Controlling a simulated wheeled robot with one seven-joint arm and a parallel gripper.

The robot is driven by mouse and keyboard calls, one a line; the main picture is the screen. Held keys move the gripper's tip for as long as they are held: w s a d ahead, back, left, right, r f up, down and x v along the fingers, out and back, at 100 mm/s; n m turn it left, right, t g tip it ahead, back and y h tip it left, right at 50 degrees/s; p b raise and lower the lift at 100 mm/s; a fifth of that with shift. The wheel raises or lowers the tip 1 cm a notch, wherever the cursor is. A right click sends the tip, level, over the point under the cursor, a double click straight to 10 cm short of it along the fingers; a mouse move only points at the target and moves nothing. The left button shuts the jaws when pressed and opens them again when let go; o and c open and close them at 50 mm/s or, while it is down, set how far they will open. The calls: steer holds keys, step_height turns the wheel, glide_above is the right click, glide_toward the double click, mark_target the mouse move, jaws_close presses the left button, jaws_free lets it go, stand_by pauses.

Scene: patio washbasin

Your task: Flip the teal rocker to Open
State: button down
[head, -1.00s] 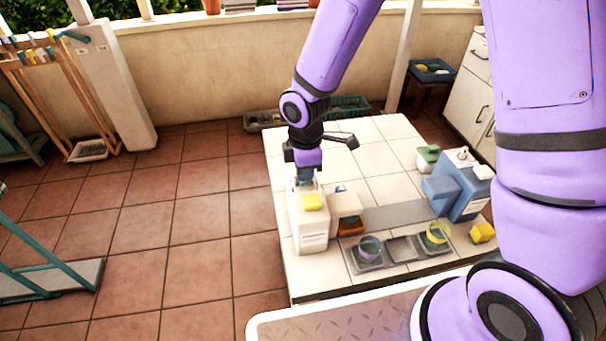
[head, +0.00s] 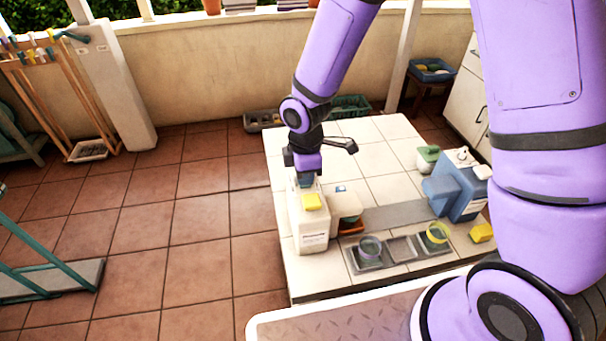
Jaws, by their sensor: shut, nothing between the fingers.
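A white box-shaped unit (head: 312,232) with a small label stands at the left edge of the tiled table. A yellow block (head: 312,201) sits on its top. My gripper (head: 306,180) points down at the back of the unit's top; its shut tips meet a small blue-teal patch there. I cannot tell whether that patch is the teal rocker or part of my fingers, nor whether they touch. A cream part (head: 347,205) juts from the unit's right side, with a small blue mark (head: 341,189) on top. No Open marking is readable.
An orange-red piece (head: 351,228) lies below the cream part. A grey tray (head: 400,249) with a purple ring and a yellow ring lies in front. A blue unit (head: 462,190), a green-lidded jar (head: 428,160) and a yellow sponge (head: 482,232) stand right. The table's back middle is clear.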

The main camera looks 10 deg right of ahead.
steer(key=shift+r, duration=3.5)
steer(key=shift+d+r, duration=0.15)
steer(key=shift+r, duration=0.1)
steer(key=s+d+r+m+t, duration=0.4)
steer(key=d+r+m, duration=0.55)
steer(key=r, duration=0.65)
steer(key=s+d+r+m, duration=0.4)
steer(key=s, duration=0.3)
steer(key=s+d+r+m+t, duration=0.1)
steer(key=s+d+r+m, duration=0.3)
steer(key=s, duration=0.3)
steer(key=shift+s+d+r, duration=0.4)
steer(key=shift+d+r, duration=0.1)
steer(key=shift+d, duration=0.3)
